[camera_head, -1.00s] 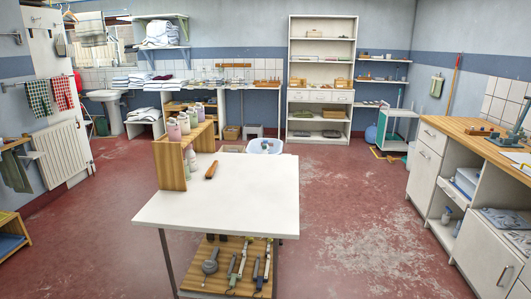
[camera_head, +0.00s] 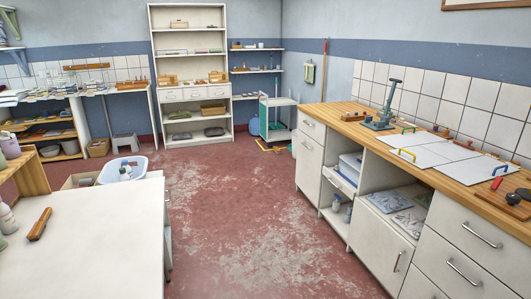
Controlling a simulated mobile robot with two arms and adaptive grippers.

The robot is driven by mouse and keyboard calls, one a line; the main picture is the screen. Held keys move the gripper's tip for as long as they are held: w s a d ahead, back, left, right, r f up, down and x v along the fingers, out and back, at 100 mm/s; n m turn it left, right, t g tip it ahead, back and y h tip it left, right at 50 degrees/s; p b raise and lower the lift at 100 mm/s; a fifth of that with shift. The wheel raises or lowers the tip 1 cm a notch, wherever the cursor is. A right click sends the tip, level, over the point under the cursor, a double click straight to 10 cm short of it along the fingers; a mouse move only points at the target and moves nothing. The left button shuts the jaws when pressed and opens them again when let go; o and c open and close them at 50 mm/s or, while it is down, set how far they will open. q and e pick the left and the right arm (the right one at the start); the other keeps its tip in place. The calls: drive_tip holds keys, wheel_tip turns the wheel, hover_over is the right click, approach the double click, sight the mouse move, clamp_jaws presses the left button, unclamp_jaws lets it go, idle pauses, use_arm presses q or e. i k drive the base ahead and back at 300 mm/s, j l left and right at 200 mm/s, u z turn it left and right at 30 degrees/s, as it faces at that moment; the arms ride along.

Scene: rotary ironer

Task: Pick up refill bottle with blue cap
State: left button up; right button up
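No refill bottle with a clearly blue cap can be made out at this size. Two small bottles (camera_head: 337,203) stand on the low open shelf of the right-hand counter; their tops look bluish, but I cannot be sure. A few small bottles (camera_head: 125,172) are in the white-and-blue tub (camera_head: 104,176) behind the white table. More bottles (camera_head: 9,146) show at the left edge on and beside a wooden rack, partly cut off by the frame. Neither of my grippers is in view.
The white table (camera_head: 95,245) fills the lower left, with a brown wooden-handled item (camera_head: 40,224) on it. The wood-topped counter (camera_head: 345,130) runs along the right. Worn red floor (camera_head: 230,220) lies open between them. A tall white shelf (camera_head: 150,70) stands at the back.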

sight(128, 171)
drive_tip(key=i+u, duration=0.1)
drive_tip(key=i, duration=0.45)
drive_tip(key=i+l, duration=0.2)
drive_tip(key=i, duration=0.3)
drive_tip(key=i+l+u, duration=0.15)
drive_tip(key=i, duration=0.4)
drive_tip(key=i+l, duration=0.1)
drive_tip(key=i, duration=0.45)
drive_tip(key=i+j+u, duration=0.1)
drive_tip(key=i+u, duration=0.15)
drive_tip(key=i, duration=0.75)
drive_tip(key=i+u, duration=0.25)
drive_tip(key=i, duration=0.7)
drive_tip(key=i+l+u, duration=0.1)
drive_tip(key=i+u, duration=0.4)
drive_tip(key=i+l+u, duration=0.25)
drive_tip(key=u, duration=0.2)
drive_tip(key=i+l+u, duration=0.65)
drive_tip(key=l+u, duration=0.3)
drive_tip(key=j, duration=0.05)
